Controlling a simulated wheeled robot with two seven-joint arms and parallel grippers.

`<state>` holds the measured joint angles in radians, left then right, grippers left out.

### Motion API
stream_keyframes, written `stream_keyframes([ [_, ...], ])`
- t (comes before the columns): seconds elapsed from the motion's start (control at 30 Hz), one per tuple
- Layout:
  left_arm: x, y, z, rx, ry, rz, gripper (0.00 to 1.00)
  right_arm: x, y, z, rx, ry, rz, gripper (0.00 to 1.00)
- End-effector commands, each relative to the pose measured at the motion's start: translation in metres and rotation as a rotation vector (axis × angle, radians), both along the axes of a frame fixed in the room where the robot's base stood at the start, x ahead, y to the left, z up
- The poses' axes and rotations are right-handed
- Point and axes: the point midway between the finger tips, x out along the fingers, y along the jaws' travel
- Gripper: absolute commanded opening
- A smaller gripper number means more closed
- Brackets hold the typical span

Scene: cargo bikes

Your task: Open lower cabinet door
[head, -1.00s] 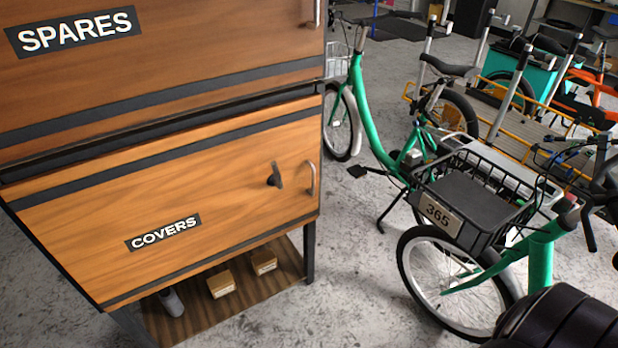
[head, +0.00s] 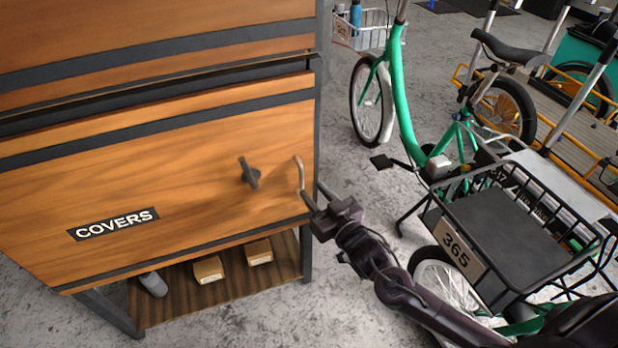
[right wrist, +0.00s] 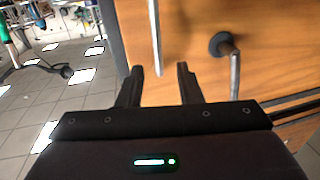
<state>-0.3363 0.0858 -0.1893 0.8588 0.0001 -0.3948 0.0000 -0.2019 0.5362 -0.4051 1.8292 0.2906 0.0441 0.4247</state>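The lower cabinet door (head: 150,190) is wooden, with a COVERS label (head: 115,224), and looks shut. Its metal bar handle (head: 300,177) is upright near the right edge; a dark turn latch (head: 250,174) is left of it. My right gripper (head: 316,194) is at the handle's lower end, coming from the right. In the right wrist view the fingers (right wrist: 161,70) are apart, with the handle (right wrist: 155,35) just past the tips, roughly in line with the gap. The latch (right wrist: 222,45) is to the right there. I cannot tell whether a finger touches the handle. My left gripper is not in view.
A shelf (head: 180,307) under the door holds small boxes (head: 208,269) and a grey object. A green cargo bike with a black basket (head: 520,235) stands close on the right, behind my right arm. Grey floor lies between cabinet and bike.

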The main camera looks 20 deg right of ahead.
Motion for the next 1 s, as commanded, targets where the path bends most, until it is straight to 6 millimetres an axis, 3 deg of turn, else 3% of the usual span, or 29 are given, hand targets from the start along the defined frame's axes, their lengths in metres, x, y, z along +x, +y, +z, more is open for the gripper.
stream_keyframes([
  [0.3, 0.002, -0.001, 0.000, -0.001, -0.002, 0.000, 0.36, 0.045, 0.010, 0.000, 0.000, 0.000, -0.003, 0.33],
  [0.7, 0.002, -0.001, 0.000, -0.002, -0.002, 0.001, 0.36, 0.053, 0.012, -0.001, -0.002, 0.003, -0.001, 0.33],
  [0.93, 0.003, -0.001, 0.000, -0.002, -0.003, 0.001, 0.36, 0.053, 0.012, -0.001, -0.001, 0.002, -0.002, 0.02],
  [1.0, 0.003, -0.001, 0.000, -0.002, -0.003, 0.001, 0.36, 0.053, 0.012, -0.001, -0.001, 0.002, -0.002, 0.00],
])
